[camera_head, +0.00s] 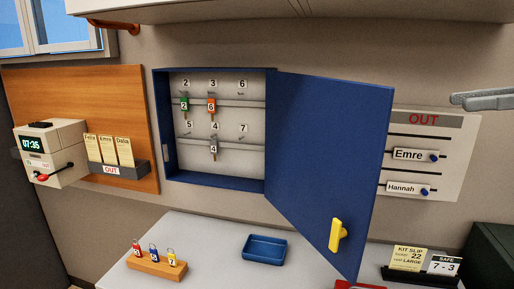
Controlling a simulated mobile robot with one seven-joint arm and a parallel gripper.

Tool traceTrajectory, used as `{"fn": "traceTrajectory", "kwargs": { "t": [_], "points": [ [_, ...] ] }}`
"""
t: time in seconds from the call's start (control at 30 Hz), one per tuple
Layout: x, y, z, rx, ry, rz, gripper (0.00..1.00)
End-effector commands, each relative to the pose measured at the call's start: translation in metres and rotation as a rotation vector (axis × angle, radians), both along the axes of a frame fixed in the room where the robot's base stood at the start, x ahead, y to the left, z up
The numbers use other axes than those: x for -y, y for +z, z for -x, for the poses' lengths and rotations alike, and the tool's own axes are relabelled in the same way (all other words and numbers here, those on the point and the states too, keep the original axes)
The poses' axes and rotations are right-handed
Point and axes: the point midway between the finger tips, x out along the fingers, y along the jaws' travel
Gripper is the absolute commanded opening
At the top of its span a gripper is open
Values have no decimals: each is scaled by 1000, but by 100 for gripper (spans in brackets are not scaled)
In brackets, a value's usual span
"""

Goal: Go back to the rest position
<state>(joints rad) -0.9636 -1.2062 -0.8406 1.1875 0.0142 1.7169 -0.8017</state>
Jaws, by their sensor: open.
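My gripper (482,100) shows only in part at the right edge, its grey fingers pointing left in front of the OUT board. It is open, and no object shows in it. The blue key cabinet (218,184) on the wall has its door (325,150) swung wide open to the right, with a yellow handle (338,235).
A wooden block (155,265) with red, blue and yellow key tags and a blue tray (264,249) stand on the counter (205,240). A slip holder (420,276) stands at right. The time clock (50,153) and card rack (118,168) are left. The OUT board (430,145) bears name tags.

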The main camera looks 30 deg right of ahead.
Motion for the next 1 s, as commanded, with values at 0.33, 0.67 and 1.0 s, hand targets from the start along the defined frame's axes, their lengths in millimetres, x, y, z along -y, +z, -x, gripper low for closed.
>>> {"fn": "traceTrajectory", "kwargs": {
  "t": [0.33,0.67,1.0],
  "points": [
    [-196,1,-28,-256,-227,179,43],
    [-305,-141,-91,-582,-511,298,43],
    [-318,-280,-98,-826,-732,341,43]
  ]
}}
